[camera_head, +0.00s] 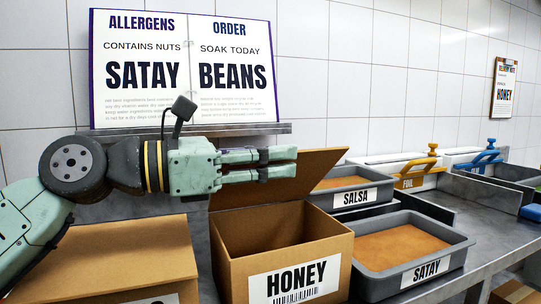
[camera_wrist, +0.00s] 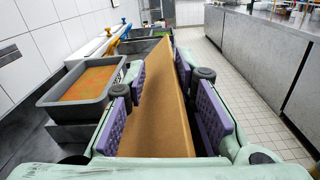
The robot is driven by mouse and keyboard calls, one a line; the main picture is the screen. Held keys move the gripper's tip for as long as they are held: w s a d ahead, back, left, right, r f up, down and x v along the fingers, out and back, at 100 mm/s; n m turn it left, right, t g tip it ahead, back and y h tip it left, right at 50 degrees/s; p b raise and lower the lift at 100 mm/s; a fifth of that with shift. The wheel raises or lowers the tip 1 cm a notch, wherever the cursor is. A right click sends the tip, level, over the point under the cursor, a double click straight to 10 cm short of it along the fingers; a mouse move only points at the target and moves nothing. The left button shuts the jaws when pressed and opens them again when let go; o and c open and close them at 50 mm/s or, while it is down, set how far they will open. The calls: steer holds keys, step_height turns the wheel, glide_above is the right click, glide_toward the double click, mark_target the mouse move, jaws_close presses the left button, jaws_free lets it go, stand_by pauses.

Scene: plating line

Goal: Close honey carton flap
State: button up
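The honey carton (camera_head: 335,255) is a brown box with a white HONEY label, standing open on the counter. Its flap (camera_head: 300,187) rises slanted from the back edge of the opening. My gripper (camera_head: 290,163) reaches in from the left at the flap, above the opening, its fingers pointing right. In the wrist view the flap (camera_wrist: 165,110) runs between the two rows of purple finger pads. The fingers are spread apart, and I see no firm grip on it. Whether a pad touches the flap I cannot tell.
Another brown carton (camera_head: 100,255) stands at the left, under my arm. Grey SATAY (camera_head: 440,261) and SALSA (camera_head: 378,194) trays stand close on the right. A board (camera_head: 183,70) is on a ledge behind. Containers with blue and yellow handles stand farther right.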

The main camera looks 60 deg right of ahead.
steer(key=shift+w+a+r, duration=0.1)
steer(key=shift+a+r, duration=0.05)
steer(key=shift+w+a, duration=0.2)
steer(key=shift+a, duration=0.05)
steer(key=v, duration=1.1)
